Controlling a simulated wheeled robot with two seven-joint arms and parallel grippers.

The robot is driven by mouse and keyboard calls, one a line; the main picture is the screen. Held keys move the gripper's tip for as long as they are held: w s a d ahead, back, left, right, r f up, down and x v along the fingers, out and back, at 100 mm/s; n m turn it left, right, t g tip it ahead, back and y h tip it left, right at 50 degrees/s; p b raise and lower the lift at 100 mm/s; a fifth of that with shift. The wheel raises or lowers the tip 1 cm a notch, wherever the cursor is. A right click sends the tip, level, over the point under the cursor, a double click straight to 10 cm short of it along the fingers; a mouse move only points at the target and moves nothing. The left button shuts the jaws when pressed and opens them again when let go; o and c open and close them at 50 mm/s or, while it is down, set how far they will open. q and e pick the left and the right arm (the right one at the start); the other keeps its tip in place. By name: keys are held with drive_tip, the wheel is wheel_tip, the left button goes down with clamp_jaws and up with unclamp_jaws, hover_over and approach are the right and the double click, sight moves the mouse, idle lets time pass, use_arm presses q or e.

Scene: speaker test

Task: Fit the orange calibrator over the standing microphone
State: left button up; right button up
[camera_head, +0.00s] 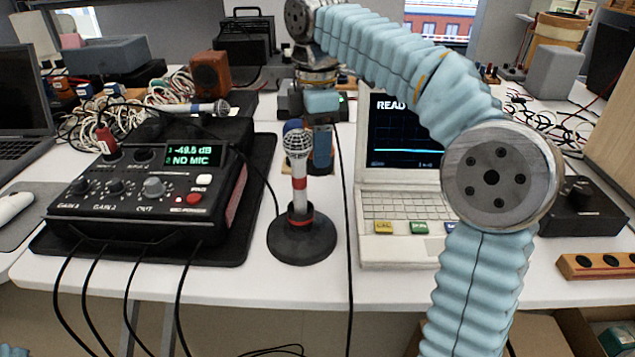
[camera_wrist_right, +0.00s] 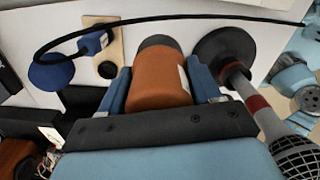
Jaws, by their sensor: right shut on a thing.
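The standing microphone (camera_head: 299,170) has a silver mesh head, a white body and a red band. It stands upright in a round black base (camera_head: 302,246) on the white table; it also shows at the right of the right wrist view (camera_wrist_right: 258,108). My right gripper (camera_head: 321,158) points down just behind the microphone in the head view. In the right wrist view its blue fingers are shut on the orange calibrator (camera_wrist_right: 160,82), a short cylinder with a dark end. The calibrator is beside the microphone, apart from it, and mostly hidden in the head view. My left gripper is not in view.
A black meter box (camera_head: 150,190) reading "NO MIC" stands left of the microphone. A white laptop (camera_head: 405,235) stands to the right. A black cable (camera_head: 346,200) runs between microphone and laptop. A wooden block (camera_wrist_right: 104,48) lies near the gripper. The table's front strip is mostly clear.

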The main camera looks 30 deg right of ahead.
wheel_tip(320, 180, down, 6)
idle(0.4)
drive_tip(key=shift+f+b, duration=0.1)
drive_tip(key=shift+b, duration=0.2)
drive_tip(key=shift+f, duration=0.1)
drive_tip(key=o, duration=1.3)
drive_tip(key=shift+c, duration=0.2)
